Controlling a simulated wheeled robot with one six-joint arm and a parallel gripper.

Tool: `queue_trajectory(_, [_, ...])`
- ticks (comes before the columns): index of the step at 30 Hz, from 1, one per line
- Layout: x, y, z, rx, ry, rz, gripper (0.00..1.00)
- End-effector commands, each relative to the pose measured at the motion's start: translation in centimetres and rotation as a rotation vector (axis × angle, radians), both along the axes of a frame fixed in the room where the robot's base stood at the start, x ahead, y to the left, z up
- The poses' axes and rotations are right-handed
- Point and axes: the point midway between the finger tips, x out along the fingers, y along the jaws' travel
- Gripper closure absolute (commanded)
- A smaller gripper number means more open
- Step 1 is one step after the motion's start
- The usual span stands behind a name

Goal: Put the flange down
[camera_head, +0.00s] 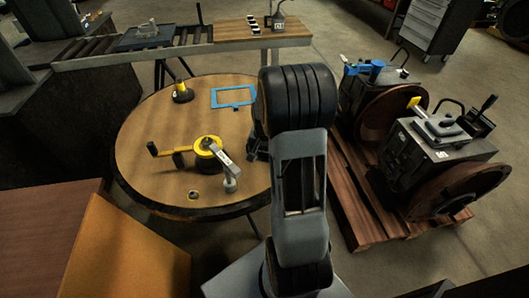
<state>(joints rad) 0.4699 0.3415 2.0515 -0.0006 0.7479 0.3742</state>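My arm rises through the middle of the view and covers the right part of the round wooden table (150,118). Its far end is mostly hidden behind its own links. A dark part (257,146) shows just left of the arm, over the table's right side; I cannot tell whether it belongs to my gripper. The fingers are not clearly visible, nor is anything between them. I cannot make out a flange for certain; it may be hidden behind the arm.
A roller conveyor (90,50) stands behind. Machines sit on a pallet (358,205) at right.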

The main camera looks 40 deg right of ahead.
Motion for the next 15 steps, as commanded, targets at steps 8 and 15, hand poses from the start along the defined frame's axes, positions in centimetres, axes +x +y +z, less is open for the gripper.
queue_trajectory(8, [0.1,0.0,1.3,-0.002,-0.003,0.0,0.0])
queue_trajectory(15, [0.1,0.0,5.8,-0.002,-0.005,0.0,0.0])
